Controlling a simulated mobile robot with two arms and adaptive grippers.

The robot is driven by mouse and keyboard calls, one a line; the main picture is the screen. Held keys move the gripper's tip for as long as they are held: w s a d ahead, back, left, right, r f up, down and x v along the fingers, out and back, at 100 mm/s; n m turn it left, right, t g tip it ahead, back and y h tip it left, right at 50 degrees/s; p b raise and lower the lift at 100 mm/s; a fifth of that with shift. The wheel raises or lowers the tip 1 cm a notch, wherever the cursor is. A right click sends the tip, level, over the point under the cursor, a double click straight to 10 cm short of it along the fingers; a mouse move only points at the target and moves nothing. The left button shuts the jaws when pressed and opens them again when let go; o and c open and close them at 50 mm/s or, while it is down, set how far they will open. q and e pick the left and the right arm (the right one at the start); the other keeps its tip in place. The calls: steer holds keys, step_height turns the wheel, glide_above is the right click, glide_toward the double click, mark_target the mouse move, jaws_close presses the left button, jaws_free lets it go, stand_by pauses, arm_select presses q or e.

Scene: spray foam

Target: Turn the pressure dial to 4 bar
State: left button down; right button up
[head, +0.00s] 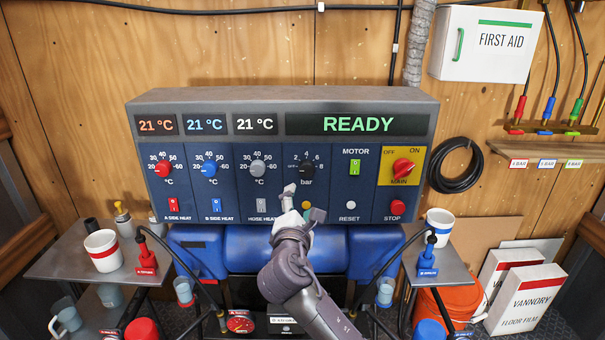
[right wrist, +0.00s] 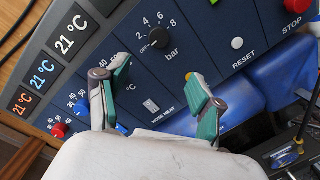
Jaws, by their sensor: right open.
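The pressure dial (head: 307,168) is a black knob marked "bar", with a scale up to 8, on the blue control panel. In the right wrist view the dial (right wrist: 159,38) sits beyond the fingertips, and I cannot read its pointer clearly. My right gripper (head: 302,201) is in front of the panel, just below the dial. In the right wrist view its two fingers (right wrist: 156,70) are spread apart with nothing between them, and they appear clear of the knob. My left gripper is not in view.
Red, blue and grey heat knobs (head: 258,168) stand left of the dial. The green motor switch (head: 355,168) and red main switch (head: 403,167) are to its right. Rocker switches and a stop button (head: 396,207) line the lower panel. Side shelves hold cups (head: 103,251).

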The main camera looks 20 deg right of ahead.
mark_target(305, 172)
steer(key=p+x, duration=0.1)
steer(key=x, duration=0.3)
steer(key=p+x, duration=0.1)
steer(key=x, duration=0.4)
steer(key=p+x, duration=0.1)
steer(key=x, duration=0.4)
steer(key=shift+r, duration=0.35)
steer(key=c, duration=1.1)
steer(key=shift+c, duration=0.2)
